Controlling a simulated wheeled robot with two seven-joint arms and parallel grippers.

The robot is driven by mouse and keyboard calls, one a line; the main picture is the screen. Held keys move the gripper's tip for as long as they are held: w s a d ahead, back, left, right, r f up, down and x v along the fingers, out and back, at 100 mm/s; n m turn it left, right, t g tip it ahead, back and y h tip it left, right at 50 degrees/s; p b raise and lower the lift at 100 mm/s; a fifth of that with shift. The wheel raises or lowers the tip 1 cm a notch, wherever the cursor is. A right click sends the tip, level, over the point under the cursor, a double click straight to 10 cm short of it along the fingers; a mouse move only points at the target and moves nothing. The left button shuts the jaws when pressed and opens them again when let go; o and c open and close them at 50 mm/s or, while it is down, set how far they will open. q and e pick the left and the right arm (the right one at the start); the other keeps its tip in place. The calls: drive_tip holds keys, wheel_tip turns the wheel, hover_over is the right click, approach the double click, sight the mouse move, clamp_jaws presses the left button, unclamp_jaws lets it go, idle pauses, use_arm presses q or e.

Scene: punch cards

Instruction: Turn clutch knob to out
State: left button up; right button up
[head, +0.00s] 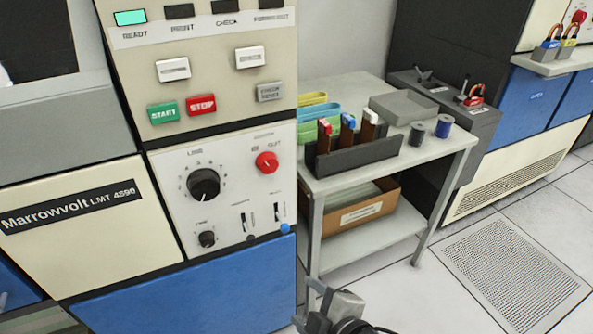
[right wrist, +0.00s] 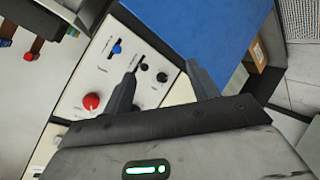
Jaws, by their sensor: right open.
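The clutch knob appears to be the red round knob (head: 266,162) at the upper right of the white control panel (head: 222,165), below small labels that seem to read IN and OUT. Its pointer direction is too small to tell. In the right wrist view the red knob (right wrist: 92,101) shows left of the fingers, untouched. My right gripper (right wrist: 162,68) is open and empty, its two dark fingers apart in front of the panel. In the head view only part of my right gripper (head: 335,308) shows at the bottom edge. My left gripper is not clearly seen.
The panel also has a large black knob (head: 204,184), a small black knob (head: 207,239), and slide levers, one with a blue tip (head: 285,229). START and STOP (head: 201,104) buttons sit above. A grey cart (head: 334,180) with a card rack (head: 358,157) stands right of the machine.

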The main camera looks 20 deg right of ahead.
drive_tip(key=w+r+n+t+h, duration=0.1)
drive_tip(key=w+r+n+t, duration=0.3)
drive_tip(key=n, duration=0.7)
drive_tip(key=n+t+h+b, duration=0.1)
drive_tip(key=n+t+b, duration=0.1)
drive_tip(key=n, duration=1.1)
approach(270, 168)
drive_tip(key=w, duration=0.4)
drive_tip(key=w+p, duration=0.1)
drive_tip(key=w, duration=0.3)
drive_tip(key=shift+w+a, duration=0.2)
drive_tip(key=shift+w, duration=0.1)
drive_tip(key=c, duration=1)
